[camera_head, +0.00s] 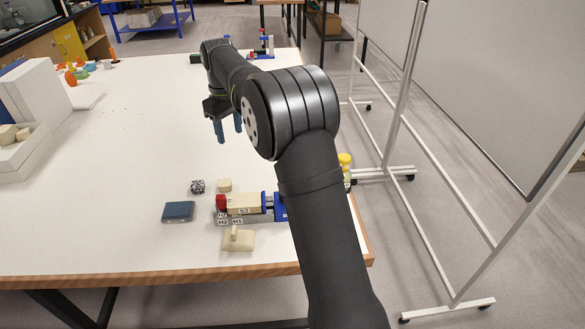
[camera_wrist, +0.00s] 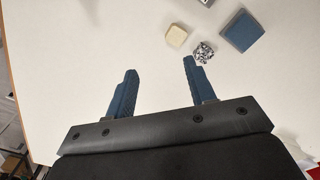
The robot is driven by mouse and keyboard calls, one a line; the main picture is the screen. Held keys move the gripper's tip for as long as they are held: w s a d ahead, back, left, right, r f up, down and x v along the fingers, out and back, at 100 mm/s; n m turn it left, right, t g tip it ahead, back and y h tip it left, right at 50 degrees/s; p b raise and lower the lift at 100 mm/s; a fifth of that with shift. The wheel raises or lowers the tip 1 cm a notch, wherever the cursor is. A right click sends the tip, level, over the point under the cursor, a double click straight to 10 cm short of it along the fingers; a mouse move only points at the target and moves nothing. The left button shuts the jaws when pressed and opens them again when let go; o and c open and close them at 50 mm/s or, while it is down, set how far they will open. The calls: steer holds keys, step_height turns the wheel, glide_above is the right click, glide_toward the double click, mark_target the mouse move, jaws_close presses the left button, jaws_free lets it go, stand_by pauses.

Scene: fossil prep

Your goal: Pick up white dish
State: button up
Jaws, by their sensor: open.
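I cannot pick out a white dish for certain. A white open tray (camera_head: 36,141) with beige lumps in it stands at the left edge of the table in the head view, partly cut off by the frame. My gripper (camera_head: 228,127) is open and empty above the middle of the white table, well to the right of that tray. In the wrist view my gripper (camera_wrist: 160,70) shows two blue fingers spread apart, with only bare table between them. The tray does not show in the wrist view.
A blue block (camera_head: 178,211), a speckled rock (camera_head: 198,186), a cream block (camera_head: 224,184) and a cream piece with a knob (camera_head: 238,239) lie near the front edge. A blue clamp (camera_head: 279,207) is beside my arm. The table's middle is clear.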

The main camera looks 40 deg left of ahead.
steer(key=w+d+r+m, duration=0.2)
steer(key=w+d+r, duration=0.1)
steer(key=w+d, duration=0.95)
steer(key=f, duration=1.1)
steer(key=shift+w+f, duration=0.3)
steer(key=shift+f, duration=3.05)
steer(key=c, duration=1.1)
